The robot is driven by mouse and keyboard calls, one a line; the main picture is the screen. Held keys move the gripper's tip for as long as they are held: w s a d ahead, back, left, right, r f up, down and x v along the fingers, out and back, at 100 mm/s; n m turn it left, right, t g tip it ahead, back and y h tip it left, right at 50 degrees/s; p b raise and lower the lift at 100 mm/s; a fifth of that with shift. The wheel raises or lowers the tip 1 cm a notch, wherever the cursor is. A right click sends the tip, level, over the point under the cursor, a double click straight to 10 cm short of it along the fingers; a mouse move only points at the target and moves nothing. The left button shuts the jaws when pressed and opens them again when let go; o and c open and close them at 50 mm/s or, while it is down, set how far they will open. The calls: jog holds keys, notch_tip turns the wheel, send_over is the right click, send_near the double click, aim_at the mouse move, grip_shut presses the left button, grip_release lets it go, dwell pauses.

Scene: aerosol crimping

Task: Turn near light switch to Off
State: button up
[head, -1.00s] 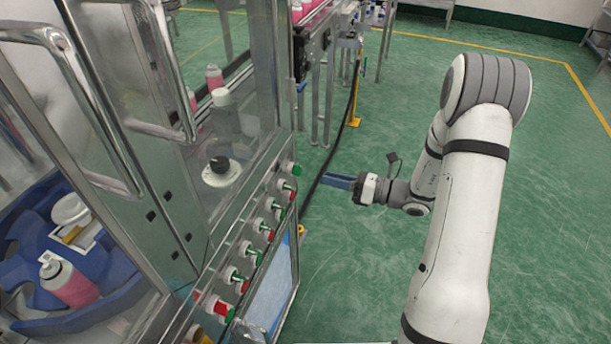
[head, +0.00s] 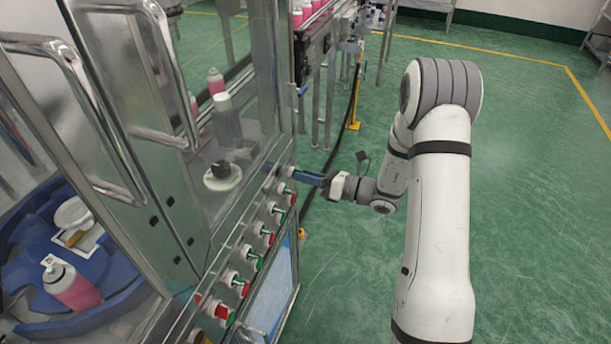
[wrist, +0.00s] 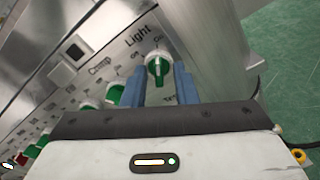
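The light switch (wrist: 158,67) is a green knob with a pale collar, under the printed word "Light" in the wrist view. Its handle stands roughly upright in that picture; the small position marks are hard to read. My gripper (wrist: 160,80) has its two blue fingers apart, one on each side of the knob, with visible space at the left finger. I cannot tell whether the right finger touches it. In the head view, my gripper (head: 308,177) is at the far end of the panel's row of knobs, and its fingertips reach that end.
The control panel (head: 235,240) carries several green and red knobs along the machine's sloped edge. A glass-walled cabinet (head: 215,130) rises beside it. A dark cable (head: 347,120) runs down behind my gripper. The green floor (head: 540,200) at right is clear.

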grip_shut()
